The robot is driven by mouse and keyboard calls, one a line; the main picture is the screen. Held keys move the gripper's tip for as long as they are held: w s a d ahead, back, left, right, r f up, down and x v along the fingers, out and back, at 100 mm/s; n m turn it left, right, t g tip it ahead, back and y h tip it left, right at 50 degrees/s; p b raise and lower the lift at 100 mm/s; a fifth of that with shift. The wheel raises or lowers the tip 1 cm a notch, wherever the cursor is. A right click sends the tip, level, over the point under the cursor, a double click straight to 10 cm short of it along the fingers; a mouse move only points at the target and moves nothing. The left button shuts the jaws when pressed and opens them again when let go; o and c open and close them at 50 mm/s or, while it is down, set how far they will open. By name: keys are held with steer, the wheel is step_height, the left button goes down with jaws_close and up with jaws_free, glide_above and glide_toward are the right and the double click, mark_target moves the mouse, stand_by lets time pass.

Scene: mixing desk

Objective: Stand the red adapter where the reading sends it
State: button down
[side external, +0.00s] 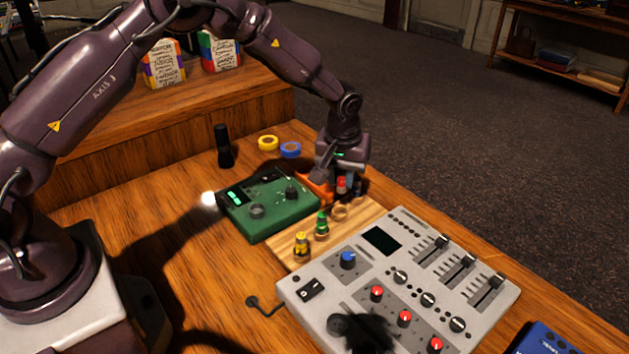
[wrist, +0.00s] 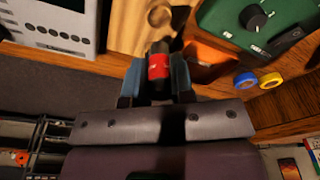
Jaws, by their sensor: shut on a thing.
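My gripper (side external: 343,187) is shut on the red adapter (wrist: 158,67), a dark, short cylinder with a red band. It holds it upright by the far end of a wooden board (side external: 292,254); contact with the board is unclear. The green adapter (side external: 321,225) and yellow adapter (side external: 301,246) stand on the board nearer the camera. An empty round seat (side external: 340,211) lies between the green adapter and my gripper. A green meter box (side external: 268,208) has a lit green display (side external: 236,197); its reading is too small to make out.
A grey mixer (side external: 330,287) with knobs and faders borders the board. An orange holder (wrist: 208,60) sits close beside my gripper. Yellow tape (side external: 268,143), blue tape (side external: 291,149) and a black upright cylinder (side external: 223,146) stand behind the meter.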

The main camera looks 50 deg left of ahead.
mark_target(341, 192)
steer(key=shift+f, duration=2.8)
steer(key=shift+f, duration=0.7)
steer(key=c, duration=1.3)
jaws_free()
steer(key=shift+o, duration=0.2)
steer(key=shift+s+d+r, duration=0.1)
steer(key=shift+s+r, duration=0.1)
steer(key=shift+r, duration=1.65)
steer(key=shift+s+d+r, duration=0.15)
steer(key=shift+s+r, duration=0.05)
steer(key=shift+r, duration=1.6)
steer(key=shift+s+d+r, duration=0.1)
steer(key=shift+s+r, duration=0.1)
steer(key=shift+r, duration=1.65)
steer(key=shift+m, duration=0.3)
